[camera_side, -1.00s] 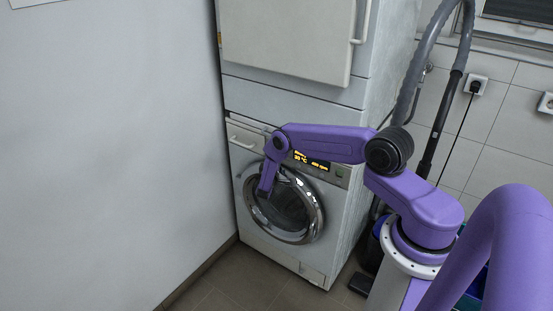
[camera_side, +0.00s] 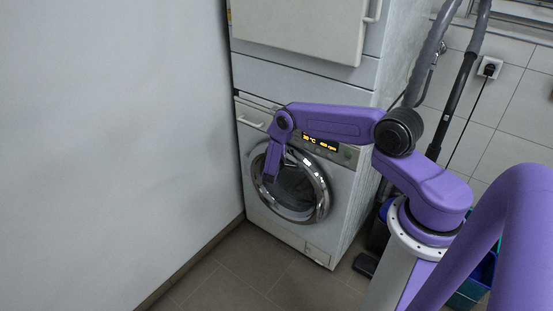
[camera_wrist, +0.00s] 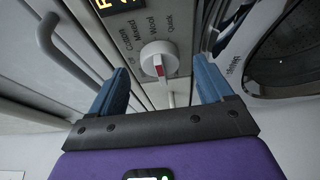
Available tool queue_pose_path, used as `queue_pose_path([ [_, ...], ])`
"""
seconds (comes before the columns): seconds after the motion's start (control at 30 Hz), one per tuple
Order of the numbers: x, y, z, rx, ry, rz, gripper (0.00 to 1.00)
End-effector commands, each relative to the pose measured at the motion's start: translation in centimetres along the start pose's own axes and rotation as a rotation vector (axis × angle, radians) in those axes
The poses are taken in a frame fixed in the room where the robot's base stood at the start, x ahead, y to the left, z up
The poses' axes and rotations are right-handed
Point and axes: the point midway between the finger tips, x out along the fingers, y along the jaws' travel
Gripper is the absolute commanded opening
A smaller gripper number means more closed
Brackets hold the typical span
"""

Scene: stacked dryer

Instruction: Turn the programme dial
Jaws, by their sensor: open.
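The programme dial (camera_wrist: 159,60) is a round white knob with a raised grip bar and a red mark. It shows in the wrist view on the grey panel, with printed words such as Cotton, Mixed, Wool and Quick beside it. My gripper (camera_wrist: 160,82) has two blue fingers, open and apart, one on each side of the dial in the picture. I cannot tell whether the fingertips reach the panel; no contact shows. In the side view the dial is hidden behind my purple arm, in front of the lower machine (camera_side: 335,205).
The lit display (camera_wrist: 117,5) is beside the dial; it also shows in the side view (camera_side: 320,142). The drawer handle (camera_wrist: 62,45) and the round door (camera_wrist: 285,55) lie either side of the dial. A plain wall (camera_side: 120,130) stands left of the machine.

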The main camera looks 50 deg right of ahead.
Motion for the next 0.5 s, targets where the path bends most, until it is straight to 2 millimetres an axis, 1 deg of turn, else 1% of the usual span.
queue_pose_path([
  [0.03,-1.1,0.0,-0.2,-0.002,0.005,-0.001,0.8],
  [0.1,-2.6,0.0,-0.2,-0.002,0.005,-0.001,0.8],
  [0.5,-10.9,0.0,-0.1,-0.001,0.005,0.0,0.8],
])
